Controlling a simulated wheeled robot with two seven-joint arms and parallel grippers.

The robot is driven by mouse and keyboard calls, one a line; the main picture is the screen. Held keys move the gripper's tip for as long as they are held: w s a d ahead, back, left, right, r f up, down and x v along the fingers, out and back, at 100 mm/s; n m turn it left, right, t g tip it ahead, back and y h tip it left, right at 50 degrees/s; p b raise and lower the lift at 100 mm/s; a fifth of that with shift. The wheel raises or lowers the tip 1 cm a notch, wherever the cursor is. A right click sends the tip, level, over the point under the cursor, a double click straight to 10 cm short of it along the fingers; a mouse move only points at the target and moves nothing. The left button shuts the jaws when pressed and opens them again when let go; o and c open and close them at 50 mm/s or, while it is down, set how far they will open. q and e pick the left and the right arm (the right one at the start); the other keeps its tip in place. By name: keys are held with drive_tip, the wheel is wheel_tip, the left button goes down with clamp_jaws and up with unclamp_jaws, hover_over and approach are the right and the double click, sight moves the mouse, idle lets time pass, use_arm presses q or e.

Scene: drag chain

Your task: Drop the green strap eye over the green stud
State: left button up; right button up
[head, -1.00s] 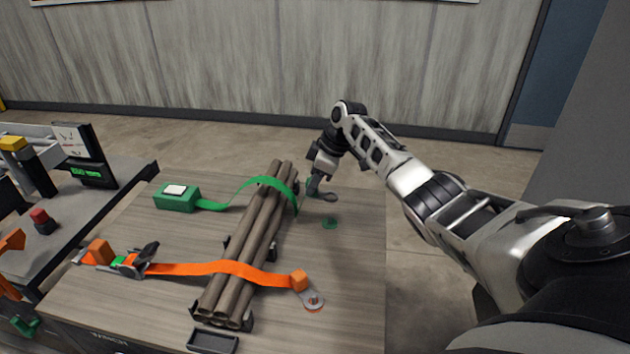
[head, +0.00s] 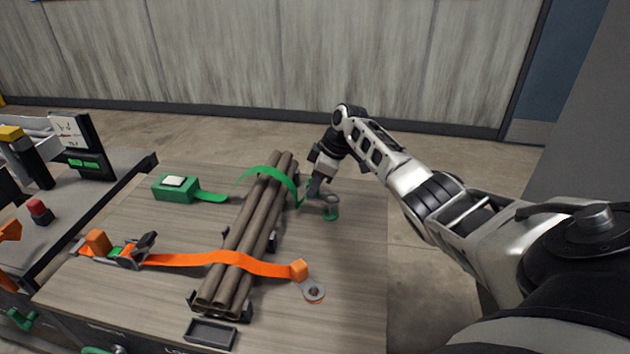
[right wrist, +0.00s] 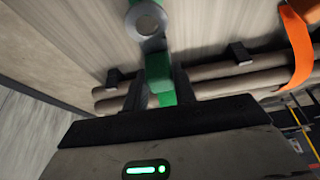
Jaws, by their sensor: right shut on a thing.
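The green strap (head: 272,174) arches over the bundle of brown pipes. My right gripper (head: 316,190) is shut on the green block (right wrist: 158,70) at the strap's end. The metal strap eye (right wrist: 146,18) sticks out beyond the jaws in the right wrist view, and also shows in the head view (head: 328,199). The green stud (head: 330,215) is on the table just below the eye in the head view. The eye looks above or beside it; I cannot tell whether they touch. My left gripper is not in view.
The pipes (head: 247,235) lie in black cradles. An orange strap (head: 205,259) crosses them, its eye (head: 313,291) at the near right. A green box (head: 176,188) sits at the left and a black tray (head: 211,333) in front. The table's right side is clear.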

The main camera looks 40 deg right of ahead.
sight(315, 197)
drive_tip(key=shift+f, duration=0.6)
drive_tip(key=shift+f+b, duration=0.6)
drive_tip(key=shift+b, duration=0.1)
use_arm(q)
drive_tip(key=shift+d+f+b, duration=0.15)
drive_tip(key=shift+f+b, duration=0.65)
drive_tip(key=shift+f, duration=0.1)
use_arm(e)
drive_tip(key=shift+f, duration=1.2)
drive_tip(key=o, duration=1.1)
drive_tip(key=shift+c, duration=0.2)
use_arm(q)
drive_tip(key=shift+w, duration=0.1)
use_arm(e)
drive_tip(key=v, duration=1.6)
